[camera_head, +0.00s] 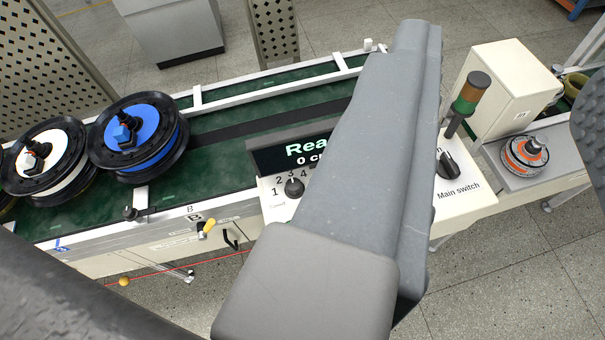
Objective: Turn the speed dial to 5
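The speed dial (294,187) is a small black knob on a white control panel (273,208). The figure 5 is hidden. A black display (277,156) above the dial shows "Rea" and "0 c" before it is covered. My gripper (415,45) is a large grey shape across the middle of the view, just right of the dial in the picture. Its fingertips cannot be made out clearly, and no held object shows.
The main switch (448,164) is a black knob on the panel's right part, beside a signal lamp (470,95). A green conveyor (225,125) carries wheels with a blue hub (135,128) and a white hub (45,160). A yellow-handled lever (208,226) is at its front edge.

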